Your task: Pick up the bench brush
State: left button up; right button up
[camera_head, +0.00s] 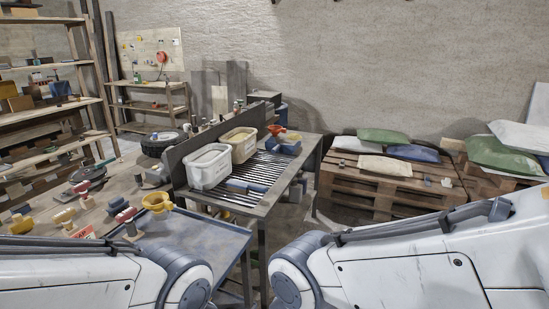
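I cannot make out a bench brush with certainty. Small red, yellow and wooden-coloured items lie on the wooden bench at the left, including a red-and-tan piece (125,215) near the bench edge, too small to name. A blue-grey block (246,186) lies on the slatted metal table (262,208). Only large white links of my two arms show, at the lower left and lower right. Both grippers are outside the view, so whether they hold anything is hidden.
Two pale tubs (208,166) stand on the slatted table. A yellow funnel-like item (157,201) stands by the blue-grey tray surface (190,240) in front. Pallets (375,190) with sacks stand at the right. Shelves (45,110) fill the left. Some floor shows between table and pallets.

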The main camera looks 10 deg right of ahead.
aim_at(242, 188)
jog(key=z, duration=0.75)
jog(key=i, duration=0.8)
jog(key=z, duration=0.5)
jog(key=i, duration=1.35)
jog(key=u, duration=1.3)
jog(key=i, duration=0.3)
jog(key=u, duration=0.2)
